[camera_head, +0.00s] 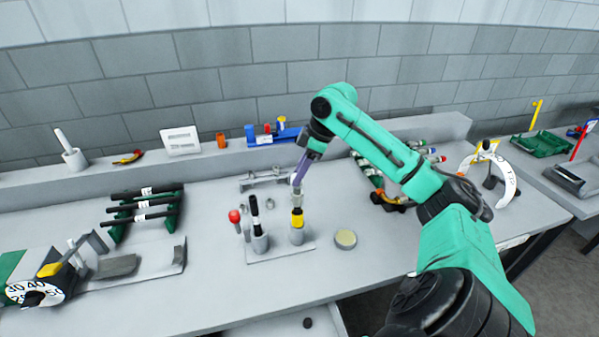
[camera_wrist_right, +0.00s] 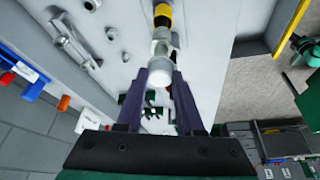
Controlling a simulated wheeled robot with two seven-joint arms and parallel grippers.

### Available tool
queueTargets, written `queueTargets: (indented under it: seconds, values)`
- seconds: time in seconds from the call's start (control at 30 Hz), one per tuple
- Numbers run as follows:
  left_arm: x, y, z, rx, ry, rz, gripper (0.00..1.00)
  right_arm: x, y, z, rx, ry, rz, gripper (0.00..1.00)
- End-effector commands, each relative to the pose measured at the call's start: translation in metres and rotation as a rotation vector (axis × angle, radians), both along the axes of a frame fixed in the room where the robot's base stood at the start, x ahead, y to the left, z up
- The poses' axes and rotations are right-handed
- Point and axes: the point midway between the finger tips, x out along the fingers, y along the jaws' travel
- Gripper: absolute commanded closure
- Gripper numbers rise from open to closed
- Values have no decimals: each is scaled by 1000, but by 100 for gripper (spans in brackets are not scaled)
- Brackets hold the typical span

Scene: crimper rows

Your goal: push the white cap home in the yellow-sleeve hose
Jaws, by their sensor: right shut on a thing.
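The yellow-sleeve hose (camera_head: 297,220) stands upright in a grey holder on a small plate on the bench. Its yellow and black sleeve shows in the wrist view (camera_wrist_right: 162,16). The white cap (camera_wrist_right: 160,68) is at the hose's upper end, in line with it. How deep it sits I cannot tell. My right gripper (camera_head: 297,182) comes down from above, over the hose. In the wrist view its purple fingers (camera_wrist_right: 158,78) are shut on the white cap, one on each side. My left gripper is not in view.
A black hose (camera_head: 256,222) and a red-topped tool (camera_head: 235,217) stand just left of the yellow-sleeve hose. A round pale dish (camera_head: 345,239) lies to its right. A green rack (camera_head: 145,213) with black hoses is further left.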

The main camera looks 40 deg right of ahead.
Motion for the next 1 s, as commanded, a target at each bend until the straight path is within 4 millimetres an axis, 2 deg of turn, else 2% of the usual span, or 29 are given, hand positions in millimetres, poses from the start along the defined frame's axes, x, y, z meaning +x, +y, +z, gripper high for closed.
queueTargets:
  seconds: [0.3,1.0]
  values:
    - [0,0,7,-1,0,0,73,0,0,1,-1,1,0,100]
    - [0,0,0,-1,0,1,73,0,0,-10,0,0,0,100]
